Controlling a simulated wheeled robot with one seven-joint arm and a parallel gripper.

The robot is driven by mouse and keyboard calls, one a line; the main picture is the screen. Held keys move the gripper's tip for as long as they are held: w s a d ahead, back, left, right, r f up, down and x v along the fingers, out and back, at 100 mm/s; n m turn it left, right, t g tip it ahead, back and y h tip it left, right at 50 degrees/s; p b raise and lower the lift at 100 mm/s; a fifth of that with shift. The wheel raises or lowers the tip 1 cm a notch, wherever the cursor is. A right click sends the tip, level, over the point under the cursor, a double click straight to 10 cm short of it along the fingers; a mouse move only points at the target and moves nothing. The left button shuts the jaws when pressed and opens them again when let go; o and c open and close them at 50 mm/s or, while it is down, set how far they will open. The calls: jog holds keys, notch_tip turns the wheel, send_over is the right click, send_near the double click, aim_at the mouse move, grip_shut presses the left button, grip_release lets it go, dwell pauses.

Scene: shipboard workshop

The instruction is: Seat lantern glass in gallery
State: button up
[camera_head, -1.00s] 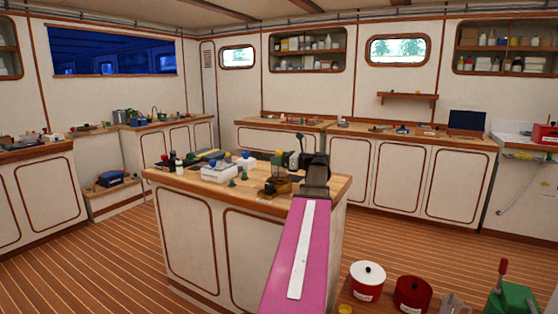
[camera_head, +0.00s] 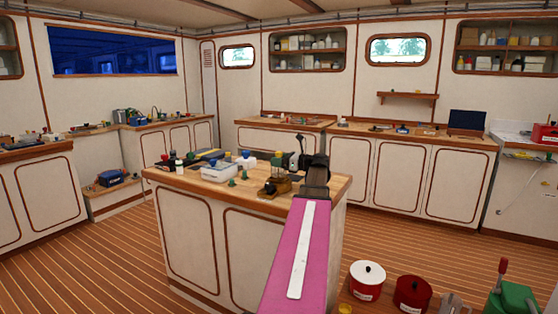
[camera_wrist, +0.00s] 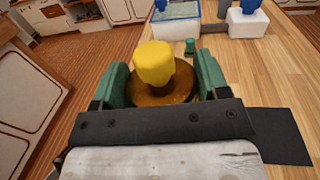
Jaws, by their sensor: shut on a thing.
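My gripper (camera_wrist: 162,66) has green fingers on either side of a yellow-topped piece (camera_wrist: 155,64), and is shut on it. I take this piece to be the lantern glass; its lower part is hidden in the wrist view. A round brass-brown gallery (camera_wrist: 178,91) shows beneath and around it. In the head view my gripper (camera_head: 278,160) is above the small brown lantern base (camera_head: 275,187) near the bench's front edge. I cannot tell whether the glass touches the gallery.
The wooden bench top (camera_head: 325,187) also carries a white box with a blue-grey top (camera_head: 219,172), a blue-topped white container (camera_head: 246,163) and a small green peg (camera_wrist: 189,46). A dark flat mat (camera_wrist: 280,136) lies to the right in the wrist view. Bare wood shows beyond it.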

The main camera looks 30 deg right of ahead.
jog(key=shift+f, duration=0.55)
jog(key=o, duration=1.1)
jog(key=shift+c, duration=0.2)
jog(key=v, duration=1)
jog(key=shift+s+d, duration=0.2)
jog(key=shift+s, duration=0.15)
